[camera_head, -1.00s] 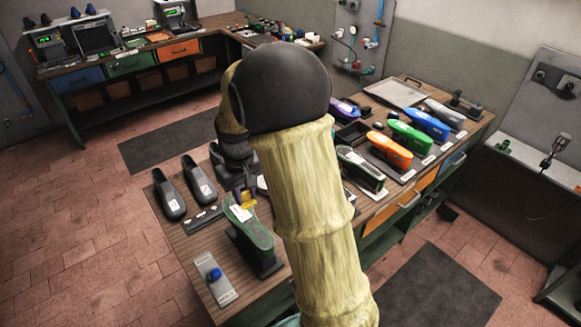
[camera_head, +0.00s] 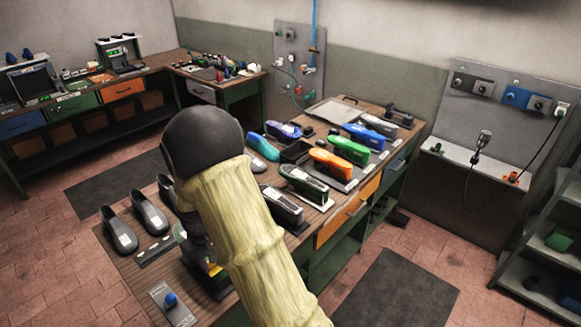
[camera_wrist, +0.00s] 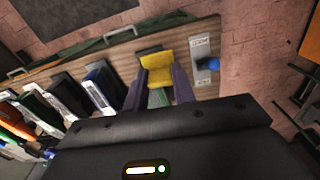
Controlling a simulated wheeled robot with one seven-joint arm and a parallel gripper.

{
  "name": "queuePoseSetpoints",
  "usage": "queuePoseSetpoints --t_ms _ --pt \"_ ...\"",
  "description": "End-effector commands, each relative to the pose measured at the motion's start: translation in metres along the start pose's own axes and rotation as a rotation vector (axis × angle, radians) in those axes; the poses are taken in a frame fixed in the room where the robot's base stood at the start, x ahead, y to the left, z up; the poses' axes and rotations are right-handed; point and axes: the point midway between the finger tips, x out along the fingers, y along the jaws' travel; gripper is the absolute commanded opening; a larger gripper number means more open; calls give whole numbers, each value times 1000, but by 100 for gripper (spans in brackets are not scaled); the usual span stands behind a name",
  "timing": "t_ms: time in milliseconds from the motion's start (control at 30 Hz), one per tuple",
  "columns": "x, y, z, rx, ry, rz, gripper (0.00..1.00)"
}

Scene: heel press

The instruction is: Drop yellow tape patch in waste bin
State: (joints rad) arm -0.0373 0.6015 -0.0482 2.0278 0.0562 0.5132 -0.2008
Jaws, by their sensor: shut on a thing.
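The yellow tape patch (camera_wrist: 158,68) is between the two fingertips of my gripper (camera_wrist: 165,82) in the wrist view. My gripper is shut on it. A small bit of yellow also shows in the head view beside my arm, low over the front of the bench. A green strip, seemingly the shoe sole, shows below the patch between the fingers. In the head view my arm hides most of my gripper and the shoe there. I cannot make out a waste bin for certain in either view.
The wooden bench (camera_head: 128,268) carries dark shoes at left (camera_head: 120,230), a blue-knobbed plate (camera_head: 172,304) and orange (camera_head: 336,166) and green (camera_head: 348,150) shoes behind. Shelves (camera_head: 545,265) stand at right. The floor mat (camera_head: 398,290) right of the bench is clear.

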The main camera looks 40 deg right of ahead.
Motion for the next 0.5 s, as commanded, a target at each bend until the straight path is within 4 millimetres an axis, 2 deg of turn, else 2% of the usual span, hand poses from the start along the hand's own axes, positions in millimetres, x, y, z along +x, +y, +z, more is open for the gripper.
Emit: queuePoseSetpoints --t_ms 333,500 --pt "80 -1 10 38 -9 -1 0" --pt "141 -2 18 68 -10 0 0"
